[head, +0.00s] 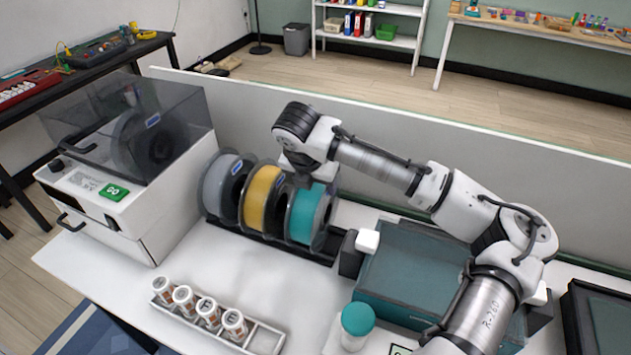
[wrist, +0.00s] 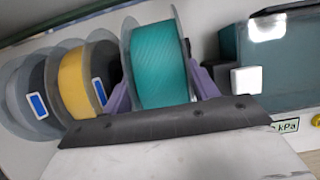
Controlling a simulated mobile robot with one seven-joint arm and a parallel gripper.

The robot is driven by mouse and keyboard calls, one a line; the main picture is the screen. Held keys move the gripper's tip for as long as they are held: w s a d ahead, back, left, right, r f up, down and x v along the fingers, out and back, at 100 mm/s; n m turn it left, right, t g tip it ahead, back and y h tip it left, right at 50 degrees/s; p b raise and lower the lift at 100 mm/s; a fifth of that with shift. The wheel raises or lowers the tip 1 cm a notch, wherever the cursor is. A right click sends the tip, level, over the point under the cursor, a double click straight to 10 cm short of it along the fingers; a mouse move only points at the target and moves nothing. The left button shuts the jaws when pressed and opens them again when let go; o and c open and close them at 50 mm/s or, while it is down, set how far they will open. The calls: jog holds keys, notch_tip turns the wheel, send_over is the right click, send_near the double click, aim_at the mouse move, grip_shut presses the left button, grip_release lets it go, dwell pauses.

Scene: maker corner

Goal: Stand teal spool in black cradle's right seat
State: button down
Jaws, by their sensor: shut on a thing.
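The teal spool (head: 308,213) stands upright at the right end of the row, over the right part of the black cradle (head: 275,246). In the wrist view the teal spool (wrist: 160,65) is between the purple fingers of my gripper (wrist: 163,88), which is shut on it from both sides. In the head view my wrist hides the fingers.
A yellow spool (head: 261,198) and a grey spool (head: 219,186) stand to the left in the cradle. A teal box (head: 410,275) with a white block (head: 367,241) is close on the right. A printer-like machine (head: 135,165) stands left; a jar rack (head: 265,338) is in front.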

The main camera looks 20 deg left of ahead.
jog(key=shift+f, duration=0.3)
dwell(0.4)
jog(key=c, duration=0.5)
grip_release()
jog(key=shift+o, duration=0.7)
jog(key=shift+f, duration=0.1)
jog(key=b+v, duration=0.2)
jog(key=v, duration=1.2)
